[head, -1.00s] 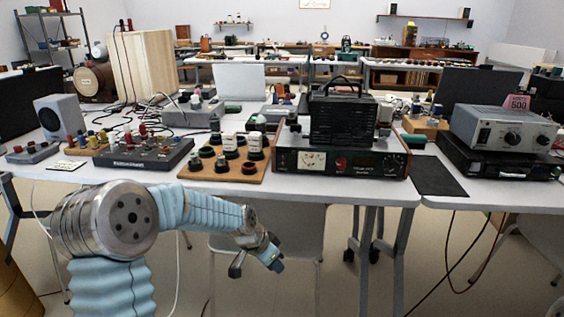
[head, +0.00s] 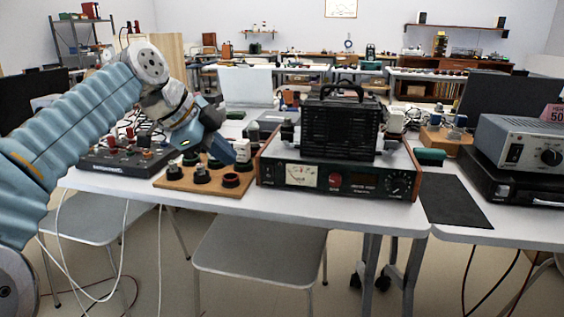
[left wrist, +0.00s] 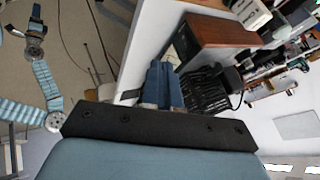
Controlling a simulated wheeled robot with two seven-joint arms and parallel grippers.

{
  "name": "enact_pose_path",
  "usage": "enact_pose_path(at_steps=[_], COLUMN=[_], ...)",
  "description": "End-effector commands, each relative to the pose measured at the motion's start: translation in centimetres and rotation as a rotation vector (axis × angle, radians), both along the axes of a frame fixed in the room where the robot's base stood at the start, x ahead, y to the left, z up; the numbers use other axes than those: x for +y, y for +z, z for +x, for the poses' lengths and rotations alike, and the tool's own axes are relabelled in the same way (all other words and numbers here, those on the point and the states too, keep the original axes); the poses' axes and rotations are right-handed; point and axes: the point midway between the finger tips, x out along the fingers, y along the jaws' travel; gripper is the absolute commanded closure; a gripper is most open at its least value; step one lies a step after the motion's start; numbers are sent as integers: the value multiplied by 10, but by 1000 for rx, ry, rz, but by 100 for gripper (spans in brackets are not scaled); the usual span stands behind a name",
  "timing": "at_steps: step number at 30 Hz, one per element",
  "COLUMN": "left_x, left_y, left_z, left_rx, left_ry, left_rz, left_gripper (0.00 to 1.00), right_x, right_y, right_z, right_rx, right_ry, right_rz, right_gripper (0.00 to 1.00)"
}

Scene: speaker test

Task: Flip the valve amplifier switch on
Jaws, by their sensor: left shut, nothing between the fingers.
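The valve amplifier (head: 335,180) stands at the table's front edge in the head view. It has a dark front panel with a pale meter, a red round part and a dial, wooden sides and a black cage (head: 338,127) on top. Its switch is too small to tell. My left gripper (head: 228,152) is shut and empty, left of the amplifier, over the wooden board of knobs. In the left wrist view, its fingers (left wrist: 162,86) overlap the black cage (left wrist: 209,90), below the wooden side (left wrist: 218,32). My right arm shows there at the far left; its fingers are unclear.
The wooden board (head: 182,181) with several dark knobs lies left of the amplifier. A dark control box (head: 122,162) stands farther left. A black mat (head: 455,200) and a silver unit (head: 522,145) are to the right. A grey chair (head: 262,250) stands below the table edge.

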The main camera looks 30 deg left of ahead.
Motion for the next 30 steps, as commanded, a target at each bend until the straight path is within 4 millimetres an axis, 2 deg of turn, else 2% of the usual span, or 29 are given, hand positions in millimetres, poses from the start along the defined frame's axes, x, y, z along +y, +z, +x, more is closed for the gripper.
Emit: enact_pose_path(at_steps=[11,16,30], left_x=[1,-2,-27], left_y=[2,-6,-79], left_z=[-2,3,56], left_rx=[-3,-1,0], left_ry=[-3,-3,-3], left_rz=[2,2,1], left_gripper=[100,100,100], right_x=[0,0,-5], right_y=[0,-3,-16], right_z=[0,0,2], right_rx=[1,0,-3], right_ry=[0,0,-8], right_rz=[0,-1,-6], right_gripper=[64,64,64])
